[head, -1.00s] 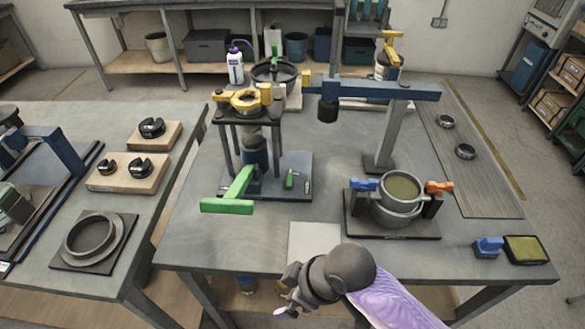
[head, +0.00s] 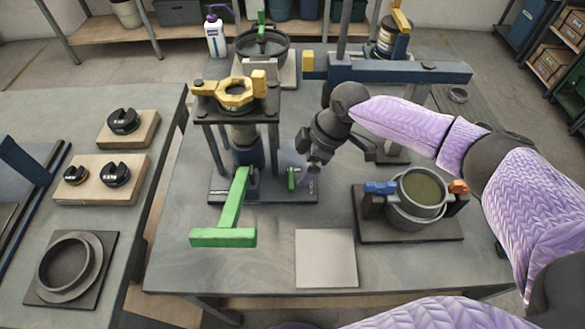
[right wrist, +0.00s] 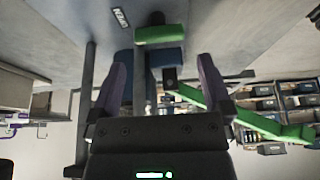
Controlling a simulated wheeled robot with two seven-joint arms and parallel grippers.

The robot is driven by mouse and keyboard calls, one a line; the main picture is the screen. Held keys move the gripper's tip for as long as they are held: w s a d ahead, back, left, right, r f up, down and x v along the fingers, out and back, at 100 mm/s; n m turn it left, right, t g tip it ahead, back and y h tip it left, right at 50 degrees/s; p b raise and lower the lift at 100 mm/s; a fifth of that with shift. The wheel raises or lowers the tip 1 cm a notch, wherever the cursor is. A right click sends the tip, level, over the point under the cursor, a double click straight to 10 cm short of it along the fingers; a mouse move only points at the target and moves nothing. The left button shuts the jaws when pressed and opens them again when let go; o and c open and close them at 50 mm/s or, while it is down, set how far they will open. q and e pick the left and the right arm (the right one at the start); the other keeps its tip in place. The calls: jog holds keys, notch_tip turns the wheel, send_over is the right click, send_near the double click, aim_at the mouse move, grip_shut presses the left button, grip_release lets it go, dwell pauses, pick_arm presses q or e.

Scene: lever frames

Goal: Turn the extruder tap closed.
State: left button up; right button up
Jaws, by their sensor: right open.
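The extruder (head: 247,155) stands on a dark base plate in the middle of the head view, with a yellow clamp ring on top and a blue barrel below. A small green tap handle (head: 293,178) is at the right part of its base. My right gripper (head: 309,177) is open just right of the tap, pointing down. In the right wrist view a green block (right wrist: 161,35), seemingly the tap handle, shows between and beyond the open fingers (right wrist: 160,85). Nothing is held, and contact cannot be made out. My left gripper is out of view.
A long green lever (head: 231,207) sticks out in front of the extruder; it also shows in the right wrist view (right wrist: 265,126). A grey pot (head: 409,215) with blue and orange clamps stands right. A blue press arm (head: 400,72) spans behind. A pale plate (head: 326,258) lies in front.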

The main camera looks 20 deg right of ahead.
aim_at(291, 178)
jog(key=b+x, duration=0.1)
jog(key=x, duration=0.4)
jog(key=shift+f, duration=0.2)
jog(key=shift+w, duration=0.1)
jog(key=shift+c, duration=0.4)
jog(key=c, duration=0.9)
jog(key=shift+a+r+m+t+p, duration=0.1)
jog(key=shift+r+m+t+p, duration=0.2)
jog(key=shift+m+p, duration=0.55)
jog(key=m+t+h+p, duration=0.1)
jog(key=m+p, duration=0.2)
jog(key=p, duration=0.1)
jog(key=m+t+p, duration=0.1)
jog(key=m+p, duration=0.2)
jog(key=m, duration=0.1)
jog(key=shift+s+a+h+p, duration=0.2)
jog(key=shift+h+p, duration=0.15)
jog(key=shift+h, duration=0.05)
jog(key=shift+m+p, duration=0.3)
jog(key=shift+m, duration=0.05)
jog(key=shift+a+f+m+t+h+p, duration=0.1)
jog(key=shift+m+t+h+p, duration=0.2)
jog(key=shift+m+h+p, duration=0.45)
jog(key=shift+m, duration=1.05)
jog(key=shift+a+f+m+h+p, duration=0.15)
jog(key=shift+m+h+p, duration=0.35)
jog(key=shift+m, duration=0.7)
jog(key=shift+m+h, duration=0.55)
jog(key=shift+m, duration=0.75)
